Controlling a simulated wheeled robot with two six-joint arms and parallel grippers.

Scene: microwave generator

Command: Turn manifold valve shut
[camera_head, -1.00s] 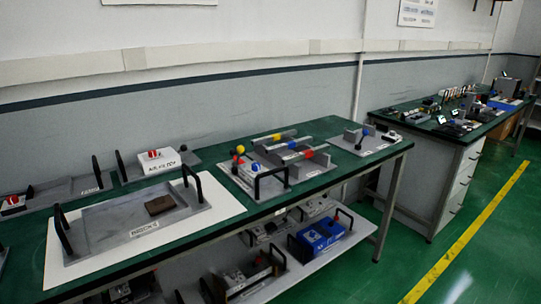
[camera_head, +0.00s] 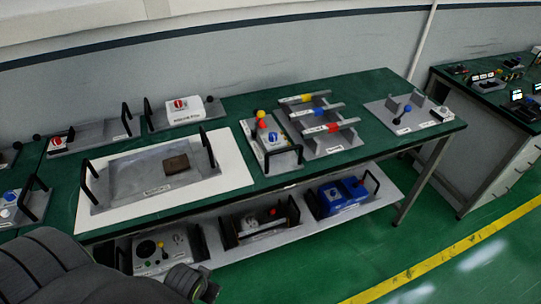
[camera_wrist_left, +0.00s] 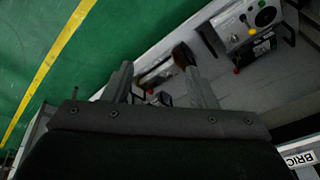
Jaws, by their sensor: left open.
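A manifold plate (camera_head: 335,146) with parallel grey pipes lies on the green bench, right of centre in the head view. Its pipes carry a yellow handle (camera_head: 306,98), a blue handle (camera_head: 319,111) and a red handle (camera_head: 333,127); how far each is turned is too small to tell. My left arm shows at the lower left of the head view, well apart from the manifold. In the left wrist view my left gripper (camera_wrist_left: 155,57) is open, with nothing seen held between its fingers. My right gripper is in neither view.
Left of the manifold stands a board with a blue knob and yellow and red balls (camera_head: 272,137). A tray with a brown block (camera_head: 176,164) lies on a white mat (camera_head: 235,175). The lower shelf holds a blue box unit (camera_head: 343,194). Green floor is clear at the front right.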

